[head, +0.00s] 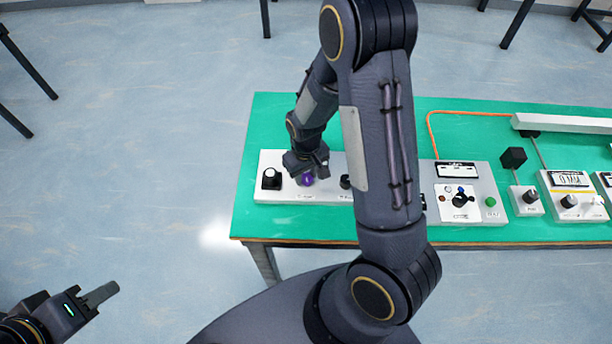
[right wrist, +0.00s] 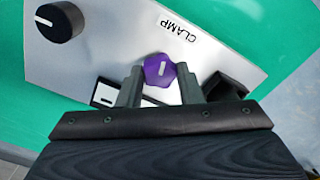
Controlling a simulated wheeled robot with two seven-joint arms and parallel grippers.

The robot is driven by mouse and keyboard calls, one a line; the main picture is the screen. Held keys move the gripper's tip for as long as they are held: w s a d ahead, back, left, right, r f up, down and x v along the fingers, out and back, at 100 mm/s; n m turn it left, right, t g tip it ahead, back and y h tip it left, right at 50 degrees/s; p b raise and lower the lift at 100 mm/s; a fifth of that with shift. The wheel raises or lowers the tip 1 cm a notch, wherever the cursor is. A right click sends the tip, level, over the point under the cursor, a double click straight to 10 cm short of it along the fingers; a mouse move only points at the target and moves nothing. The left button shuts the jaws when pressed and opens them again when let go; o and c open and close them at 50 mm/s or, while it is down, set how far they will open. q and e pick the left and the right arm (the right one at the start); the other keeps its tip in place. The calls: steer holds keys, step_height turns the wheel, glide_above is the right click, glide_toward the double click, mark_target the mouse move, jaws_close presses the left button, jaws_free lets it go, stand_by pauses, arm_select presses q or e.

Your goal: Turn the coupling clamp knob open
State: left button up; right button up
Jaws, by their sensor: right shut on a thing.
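The clamp knob is a purple knob with a white pointer line. In the right wrist view the purple knob (right wrist: 158,70) sits between my right gripper's fingers (right wrist: 161,84), under the printed word CLAMP. In the head view the purple knob (head: 307,179) is on the white panel (head: 325,194) at the table's left, partly covered by my right gripper (head: 307,170). The right gripper is shut on this knob. My left gripper (head: 100,294) is at the lower left over the floor, away from the table. Whether its fingers are apart does not show.
Another dark knob (head: 345,182) is close on the right. Further right are a control box (head: 483,215) and several small devices on the green table (head: 270,120). My right arm hides the table's middle.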

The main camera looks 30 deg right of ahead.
mark_target(306, 177)
steer(key=n+b, duration=0.1)
steer(key=n, duration=0.2)
steer(key=shift+n+b, duration=0.55)
steer(key=shift+n, duration=0.85)
steer(key=o, duration=1)
steer(key=shift+c, duration=0.2)
step_height(306, 177, up, 8)
steer(key=shift+f, duration=0.1)
